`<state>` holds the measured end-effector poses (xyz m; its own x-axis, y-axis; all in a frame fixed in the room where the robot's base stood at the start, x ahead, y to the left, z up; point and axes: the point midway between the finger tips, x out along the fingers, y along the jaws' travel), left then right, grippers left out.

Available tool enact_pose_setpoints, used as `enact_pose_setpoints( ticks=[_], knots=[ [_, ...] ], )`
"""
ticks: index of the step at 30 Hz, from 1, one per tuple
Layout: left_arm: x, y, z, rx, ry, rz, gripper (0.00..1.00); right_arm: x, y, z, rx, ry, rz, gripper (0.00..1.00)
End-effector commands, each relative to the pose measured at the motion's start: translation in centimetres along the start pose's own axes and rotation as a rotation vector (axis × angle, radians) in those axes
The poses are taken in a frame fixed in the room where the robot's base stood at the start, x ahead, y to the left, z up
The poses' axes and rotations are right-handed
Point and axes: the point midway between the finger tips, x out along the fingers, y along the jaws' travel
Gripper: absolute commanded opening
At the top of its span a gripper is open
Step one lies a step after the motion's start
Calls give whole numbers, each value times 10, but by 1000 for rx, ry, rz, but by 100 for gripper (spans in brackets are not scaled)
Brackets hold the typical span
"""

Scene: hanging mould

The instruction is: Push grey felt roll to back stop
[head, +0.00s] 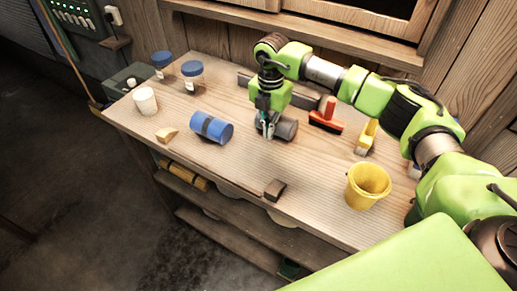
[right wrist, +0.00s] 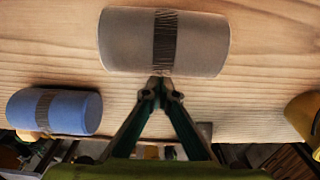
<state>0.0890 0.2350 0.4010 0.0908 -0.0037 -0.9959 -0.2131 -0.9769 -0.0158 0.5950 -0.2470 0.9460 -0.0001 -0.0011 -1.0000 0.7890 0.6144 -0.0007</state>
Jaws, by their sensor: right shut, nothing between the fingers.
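The grey felt roll (head: 287,129) lies on its side on the wooden bench, partly hidden behind my right gripper (head: 267,132). In the right wrist view the roll (right wrist: 203,42) shows a dark band around its middle. My right gripper (right wrist: 160,88) is shut and empty, its fingertips at the roll's near side by the band; I cannot tell whether they touch it. A dark bar, seemingly the back stop (head: 303,100), lies along the bench's back behind the roll, partly hidden by my arm. My left gripper is not in view.
A yellow bucket (head: 366,187) and a small dark block (head: 275,190) are nearer the front edge. Jars (head: 192,75) stand at back left.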

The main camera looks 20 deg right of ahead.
Motion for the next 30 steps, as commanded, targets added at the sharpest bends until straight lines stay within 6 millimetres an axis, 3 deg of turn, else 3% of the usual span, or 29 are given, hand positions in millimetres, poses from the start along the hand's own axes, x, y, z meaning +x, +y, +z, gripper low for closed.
enact_pose_setpoints(
  ticks=[30],
  knots=[
    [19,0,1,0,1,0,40,1,0,51,1,0,1,0]
  ],
)
